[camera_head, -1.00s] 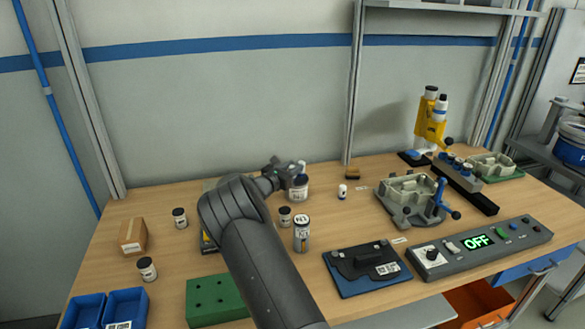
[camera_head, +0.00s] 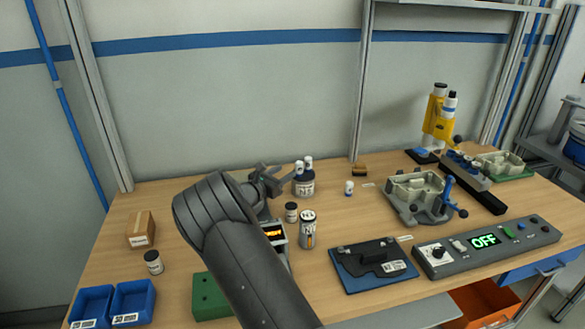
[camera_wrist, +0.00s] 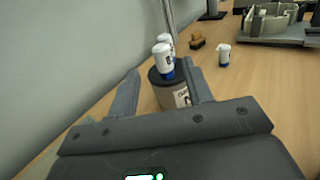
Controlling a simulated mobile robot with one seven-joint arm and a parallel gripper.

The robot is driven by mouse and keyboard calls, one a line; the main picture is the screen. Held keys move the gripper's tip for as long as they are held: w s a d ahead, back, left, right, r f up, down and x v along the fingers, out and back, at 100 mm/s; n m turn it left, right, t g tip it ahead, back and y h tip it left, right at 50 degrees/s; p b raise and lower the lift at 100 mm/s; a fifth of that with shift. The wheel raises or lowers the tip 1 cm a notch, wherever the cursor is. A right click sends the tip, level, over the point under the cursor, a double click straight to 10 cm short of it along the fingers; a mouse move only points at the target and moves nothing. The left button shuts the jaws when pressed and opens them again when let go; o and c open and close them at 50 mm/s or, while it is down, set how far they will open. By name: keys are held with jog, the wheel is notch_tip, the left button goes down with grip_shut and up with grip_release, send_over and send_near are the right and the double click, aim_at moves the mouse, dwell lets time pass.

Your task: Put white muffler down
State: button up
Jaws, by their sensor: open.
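Two small white cylinders with blue lower ends, which look like mufflers, stand upright side by side on a dark-topped jar (camera_head: 304,187). The nearer white muffler (camera_wrist: 162,57) is in front of the other white cylinder (camera_wrist: 168,40) in the wrist view; I cannot tell whether they sit on the lid or in an opening. In the head view they show above the jar's rim. My gripper (camera_head: 275,178) is open, just left of the jar. In the wrist view, its fingers (camera_wrist: 160,70) are spread on either side of the muffler, apart from it.
A dark-lidded jar (camera_head: 291,212) and a taller can (camera_head: 307,229) stand in front. A grey fixture (camera_head: 416,195) is farther right. The wall is close behind.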

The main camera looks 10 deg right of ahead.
jog(key=s+d+r+m+g+y, duration=0.25)
jog(key=s+m, duration=0.25)
jog(key=s, duration=0.3)
jog(key=s+d+r+m+g+y, duration=0.1)
jog(key=s+d+r+m+g, duration=0.25)
jog(key=s, duration=0.45)
jog(key=s+d+r+m+g+y, duration=0.2)
jog(key=s+m, duration=0.3)
jog(key=s, duration=0.2)
jog(key=s+a+r+m+t+y, duration=0.1)
jog(key=s+a+m+y, duration=0.2)
jog(key=s, duration=0.6)
jog(key=s+a+r+m+t+y, duration=0.1)
jog(key=s+a+m+y, duration=0.2)
jog(key=s, duration=0.6)
jog(key=s+a+r+m+t+y, duration=0.1)
jog(key=s+a+r+m+y, duration=0.1)
jog(key=s, duration=0.7)
jog(key=a+m+y, duration=0.1)
jog(key=a+m, duration=0.1)
jog(key=m, duration=0.1)
jog(key=shift+s+a+m, duration=0.3)
jog(key=shift+a+m, duration=0.05)
jog(key=shift+o, duration=0.3)
